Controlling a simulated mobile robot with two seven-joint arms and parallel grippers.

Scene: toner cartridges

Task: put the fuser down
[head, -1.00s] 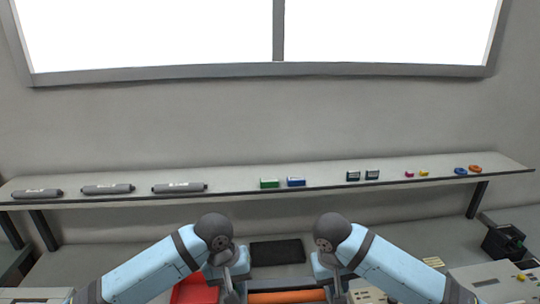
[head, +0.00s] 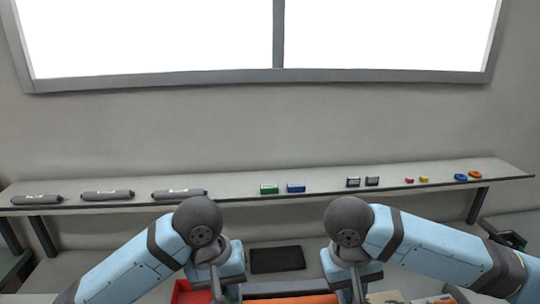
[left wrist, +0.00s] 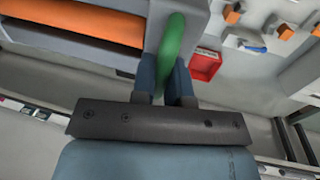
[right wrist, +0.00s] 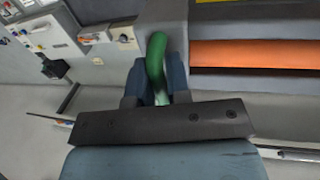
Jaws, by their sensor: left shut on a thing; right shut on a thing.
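The fuser is a grey unit with an orange roller. It shows at the bottom edge of the head view (head: 290,299), partly cut off, between my two grippers. Its orange roller and grey body also show in the left wrist view (left wrist: 85,22) and the right wrist view (right wrist: 255,54). My left gripper (left wrist: 168,75) is shut on a green handle (left wrist: 173,42) at one end of the fuser. My right gripper (right wrist: 157,78) is shut on the green handle (right wrist: 156,52) at the other end. The fuser's underside is hidden in the head view.
A dark flat mat (head: 277,259) lies on the bench just beyond the fuser and looks empty. A red tray (head: 190,293) is at the left, partly behind my left arm. A shelf (head: 230,192) with grey cylinders and small coloured parts runs along the wall.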

